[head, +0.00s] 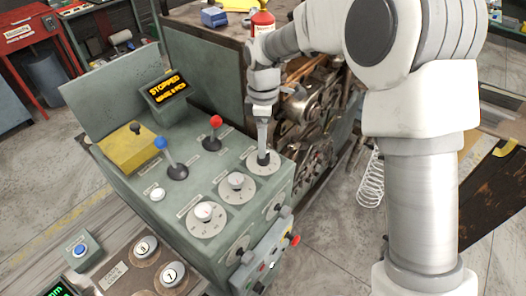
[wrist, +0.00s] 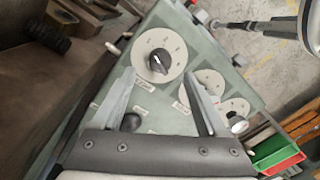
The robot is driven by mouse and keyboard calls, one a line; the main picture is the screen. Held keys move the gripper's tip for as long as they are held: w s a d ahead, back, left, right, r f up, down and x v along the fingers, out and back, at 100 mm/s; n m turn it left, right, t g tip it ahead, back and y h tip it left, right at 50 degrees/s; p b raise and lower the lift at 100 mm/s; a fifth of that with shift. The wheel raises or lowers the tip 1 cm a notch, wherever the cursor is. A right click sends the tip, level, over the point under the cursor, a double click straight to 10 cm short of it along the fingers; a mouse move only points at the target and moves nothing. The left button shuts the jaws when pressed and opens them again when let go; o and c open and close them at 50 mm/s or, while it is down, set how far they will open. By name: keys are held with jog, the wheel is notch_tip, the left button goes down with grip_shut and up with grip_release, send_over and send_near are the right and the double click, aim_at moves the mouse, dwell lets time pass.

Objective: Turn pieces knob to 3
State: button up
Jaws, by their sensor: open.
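A round white dial with a black knob (wrist: 159,61) lies ahead of my gripper (wrist: 159,78) in the wrist view, between its two open fingers. In the head view my gripper (head: 263,150) points down over the same dial (head: 272,164), the farthest of three on the green panel; the knob there is hidden by the gripper. The labels beside the dials are too small to read, so I cannot tell which is the pieces knob. I cannot tell whether the fingers touch the knob.
A red-topped lever (head: 215,122) and a blue-topped lever (head: 160,143) stand left of the dials. A small display (head: 165,87) reads STOPPED. The machine's rollers (head: 300,105) lie behind my gripper. Red and green bins (wrist: 280,160) show at lower right in the wrist view.

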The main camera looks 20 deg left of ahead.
notch_tip(320, 180, down, 5)
jog(key=shift+s+r, duration=0.1)
jog(key=shift+s, duration=0.05)
grip_shut()
dwell(0.4)
